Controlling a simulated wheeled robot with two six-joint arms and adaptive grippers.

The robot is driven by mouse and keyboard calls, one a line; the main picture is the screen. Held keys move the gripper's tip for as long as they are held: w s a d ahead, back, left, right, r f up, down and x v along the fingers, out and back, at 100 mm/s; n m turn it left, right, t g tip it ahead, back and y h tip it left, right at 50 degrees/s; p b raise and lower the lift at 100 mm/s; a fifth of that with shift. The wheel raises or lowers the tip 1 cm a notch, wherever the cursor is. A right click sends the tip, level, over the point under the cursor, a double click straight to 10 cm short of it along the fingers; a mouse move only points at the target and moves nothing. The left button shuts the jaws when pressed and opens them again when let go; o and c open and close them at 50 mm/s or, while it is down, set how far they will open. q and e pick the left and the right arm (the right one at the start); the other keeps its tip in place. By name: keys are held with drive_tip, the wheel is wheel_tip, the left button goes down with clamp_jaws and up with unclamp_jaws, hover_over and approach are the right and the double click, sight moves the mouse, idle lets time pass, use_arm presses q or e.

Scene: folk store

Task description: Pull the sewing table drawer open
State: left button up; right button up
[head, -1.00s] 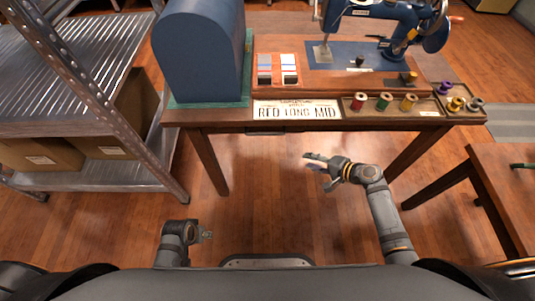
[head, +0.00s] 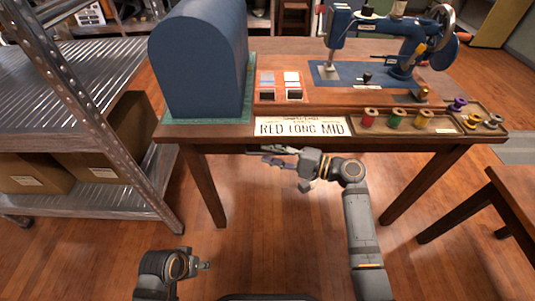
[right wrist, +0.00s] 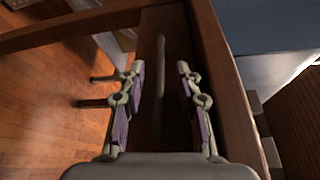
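The wooden sewing table (head: 190,131) stands ahead, with its drawer under the front edge. In the right wrist view the drawer front (right wrist: 178,30) is a dark wooden panel with a dark bar handle (right wrist: 160,85). My right gripper (head: 272,161) is just below the table's front edge in the head view. In the right wrist view its fingers (right wrist: 160,100) are open, one on each side of the handle, with gaps between. The drawer looks closed. My left gripper (head: 205,265) is low at the front left, away from the table; its fingers are too small to read.
A blue sewing machine (head: 385,48), a blue domed cover (head: 200,65), a sign card (head: 300,127) and a tray (head: 445,122) with several thread spools are on the table. A metal shelf (head: 100,195) stands left, another wooden table (head: 510,195) right. The floor between is clear.

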drive_tip(key=shift+w+a, duration=0.25)
drive_tip(key=shift+a, duration=0.35)
drive_tip(key=shift+c, duration=0.2)
drive_tip(key=shift+f, duration=0.1)
clamp_jaws()
